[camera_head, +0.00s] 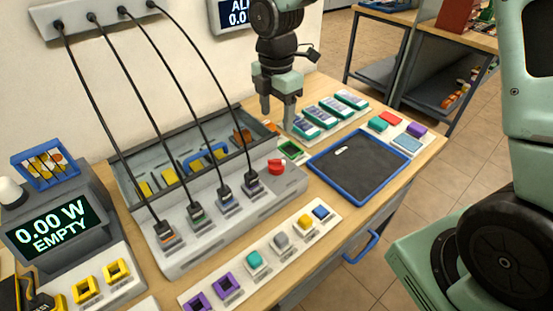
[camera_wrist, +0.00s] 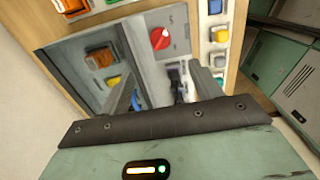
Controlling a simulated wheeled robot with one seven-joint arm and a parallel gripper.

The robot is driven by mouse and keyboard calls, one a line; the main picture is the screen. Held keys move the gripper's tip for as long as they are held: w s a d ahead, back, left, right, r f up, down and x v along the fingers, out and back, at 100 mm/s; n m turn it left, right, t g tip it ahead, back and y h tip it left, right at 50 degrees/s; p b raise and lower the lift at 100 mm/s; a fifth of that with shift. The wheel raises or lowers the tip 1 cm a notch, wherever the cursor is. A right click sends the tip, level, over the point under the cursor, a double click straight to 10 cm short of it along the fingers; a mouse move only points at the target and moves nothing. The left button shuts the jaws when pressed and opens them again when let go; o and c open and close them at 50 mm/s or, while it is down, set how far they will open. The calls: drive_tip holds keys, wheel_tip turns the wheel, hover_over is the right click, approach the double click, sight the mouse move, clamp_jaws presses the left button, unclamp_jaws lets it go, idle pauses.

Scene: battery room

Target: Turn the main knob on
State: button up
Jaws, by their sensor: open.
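The red knob (camera_head: 277,167) sits at the right end of the grey socket unit (camera_head: 180,262) on the wooden bench. It also shows in the wrist view as a red knob (camera_wrist: 160,39) on a grey panel, ahead of the fingertips. My gripper (camera_head: 277,114) hangs above the back of the bench, behind the knob and apart from it. Its two fingers are spread with nothing between them. Both fingers show in the wrist view (camera_wrist: 163,88). Which way the knob's setting points cannot be told clearly.
Several black cables (camera_head: 97,100) run from a wall strip down to plugs in the unit. A display (camera_head: 48,228) at left reads "0.00 W EMPTY". A blue-rimmed tray (camera_head: 408,157) lies right of the knob. Battery packs (camera_head: 320,117) lie near my gripper. A row of coloured blocks (camera_head: 282,241) lies in front.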

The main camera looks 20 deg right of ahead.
sight(276, 161)
wheel_tip(276, 161, down, 16)
drive_tip(key=p, duration=0.2)
drive_tip(key=shift+r+p, duration=0.25)
drive_tip(key=shift+p, duration=0.1)
drive_tip(key=c, duration=1)
